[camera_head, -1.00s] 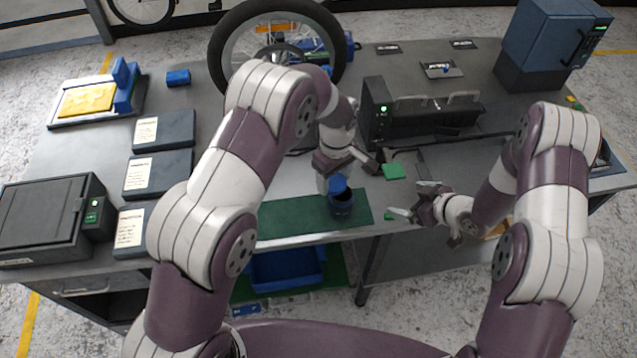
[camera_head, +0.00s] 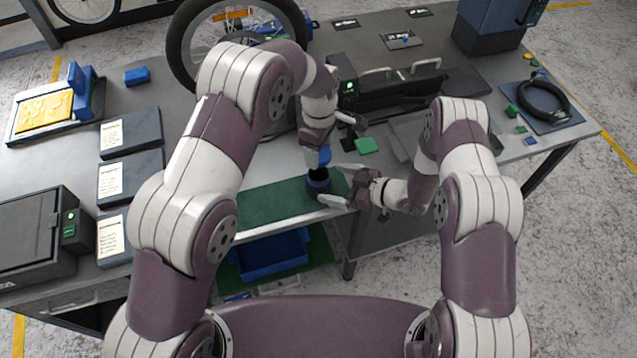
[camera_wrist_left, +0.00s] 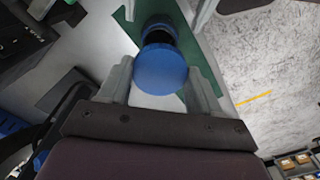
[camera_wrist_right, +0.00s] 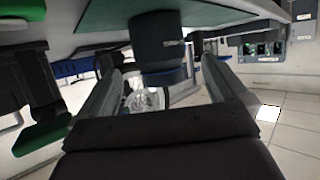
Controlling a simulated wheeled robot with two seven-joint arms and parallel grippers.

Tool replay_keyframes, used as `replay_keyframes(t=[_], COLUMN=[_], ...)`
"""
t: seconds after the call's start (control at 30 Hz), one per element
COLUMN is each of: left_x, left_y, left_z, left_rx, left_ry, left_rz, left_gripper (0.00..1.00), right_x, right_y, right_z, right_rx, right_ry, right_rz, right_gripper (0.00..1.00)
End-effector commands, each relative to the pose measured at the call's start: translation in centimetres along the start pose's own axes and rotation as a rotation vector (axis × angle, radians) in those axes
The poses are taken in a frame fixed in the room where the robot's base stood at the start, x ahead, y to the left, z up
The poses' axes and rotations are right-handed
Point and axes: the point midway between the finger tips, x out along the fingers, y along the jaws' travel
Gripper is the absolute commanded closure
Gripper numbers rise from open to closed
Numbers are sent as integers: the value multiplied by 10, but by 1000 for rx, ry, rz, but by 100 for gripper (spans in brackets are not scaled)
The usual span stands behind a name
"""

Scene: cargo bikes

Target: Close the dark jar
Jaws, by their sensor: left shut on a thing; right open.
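The dark jar (camera_head: 318,184) stands upright on the green mat (camera_head: 262,204) near the table's front edge, its dark mouth showing. My left gripper (camera_head: 321,150) is shut on the blue lid (camera_head: 324,156), just above the jar and apart from it in the head view. In the left wrist view the lid (camera_wrist_left: 160,70) sits between the fingers and partly hides the jar (camera_wrist_left: 157,32). My right gripper (camera_head: 336,184) is open at the jar's right side. In the right wrist view the jar (camera_wrist_right: 158,42) appears upside down between or just beyond the fingertips; contact is unclear.
A green block (camera_head: 366,146) lies behind the right gripper. A black machine with handles (camera_head: 395,90) and a bike wheel (camera_head: 190,65) stand behind. A blue bin (camera_head: 268,255) sits below the table. The mat's left part is clear.

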Motion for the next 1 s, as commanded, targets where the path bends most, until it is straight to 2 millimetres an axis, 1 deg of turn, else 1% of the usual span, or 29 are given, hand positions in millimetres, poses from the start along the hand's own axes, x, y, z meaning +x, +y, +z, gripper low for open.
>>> replay_keyframes(t=[0.03, 0.1, 0.2, 0.3, 0.47, 0.73, 0.77, 0.8, 0.87, 0.9, 1.0], left_x=[0, 0, 0, 0, 0, 0, 0, 0, 0, 0, 0], left_y=[0, 0, 0, 0, 0, 0, 0, 0, 0, 0, 0], left_z=[0, 0, 0, 0, 0, 0, 0, 0, 0, 0, 0], left_rx=[0, 0, 0, 0, 0, 0, 0, 0, 0, 0, 0], left_ry=[0, 0, 0, 0, 0, 0, 0, 0, 0, 0, 0], left_rz=[0, 0, 0, 0, 0, 0, 0, 0, 0, 0, 0], left_gripper=[64, 64, 64, 64, 64, 64, 64, 64, 64, 64, 64], right_x=[10, 23, 39, 50, 59, 60, 60, 60, 60, 60, 60], right_y=[-1, 0, 0, 0, 0, 0, 0, 0, 0, 0, 0], right_z=[0, 0, 0, 0, 0, 0, 0, 0, 0, 0, 0], right_rx=[-3, -3, -2, -2, 0, 0, 0, 0, 0, 0, 0], right_ry=[0, 0, 0, 1, 0, 0, 0, 0, 0, 0, 0], right_rz=[-4, -3, -2, 0, 0, 1, 1, 1, 1, 1, 0], right_gripper=[0, 0, 0, 0, 0, 0, 7, 20, 40, 53, 81])
